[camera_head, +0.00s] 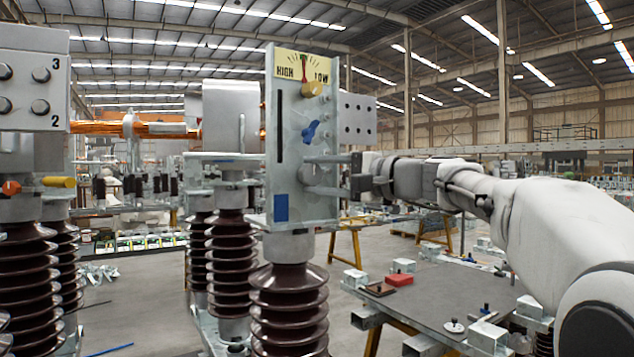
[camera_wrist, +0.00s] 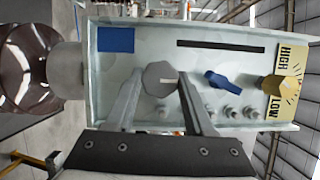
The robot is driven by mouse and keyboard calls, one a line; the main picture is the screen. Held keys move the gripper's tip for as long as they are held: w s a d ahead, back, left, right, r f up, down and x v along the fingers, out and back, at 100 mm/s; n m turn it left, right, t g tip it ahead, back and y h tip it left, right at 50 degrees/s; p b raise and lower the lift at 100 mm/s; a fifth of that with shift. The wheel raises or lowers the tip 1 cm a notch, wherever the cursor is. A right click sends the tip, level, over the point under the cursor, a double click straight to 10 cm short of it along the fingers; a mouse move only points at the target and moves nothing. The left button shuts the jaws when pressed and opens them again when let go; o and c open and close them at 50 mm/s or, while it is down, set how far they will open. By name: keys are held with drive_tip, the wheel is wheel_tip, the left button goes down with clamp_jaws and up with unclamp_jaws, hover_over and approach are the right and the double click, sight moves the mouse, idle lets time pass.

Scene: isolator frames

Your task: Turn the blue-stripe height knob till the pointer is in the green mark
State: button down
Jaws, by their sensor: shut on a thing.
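A pale grey panel (camera_head: 265,150) stands upright on a brown ribbed insulator. Near its lower end is a grey faceted knob (camera_wrist: 160,78) with a pale line on its face. A blue rectangle (camera_wrist: 115,39) marks the panel near that knob; it also shows in the head view (camera_head: 281,207). My gripper (camera_wrist: 162,92) is shut on the grey knob, one finger on each side. In the head view my gripper (camera_head: 314,175) reaches in from the right. A yellow HIGH–LOW dial (camera_head: 290,60) tops the panel, with a thin reddish pointer near its middle. The green mark is too small to make out.
A blue lever knob (camera_wrist: 222,80) and a yellow knob (camera_wrist: 271,86) sit between my fingers and the dial. A dark slot (camera_wrist: 220,46) runs along the panel. A worktable (camera_head: 440,290) with parts is at the lower right. Another insulator unit (camera_head: 30,155) stands left.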

drive_tip(key=shift+m, duration=0.6)
drive_tip(key=shift+c, duration=1.3)
unclamp_jaws()
drive_tip(key=shift+d, duration=0.1)
drive_tip(key=b+v, duration=0.1)
drive_tip(key=v, duration=1.6)
drive_tip(key=shift+s+f, duration=0.2)
drive_tip(key=shift+f, duration=0.1)
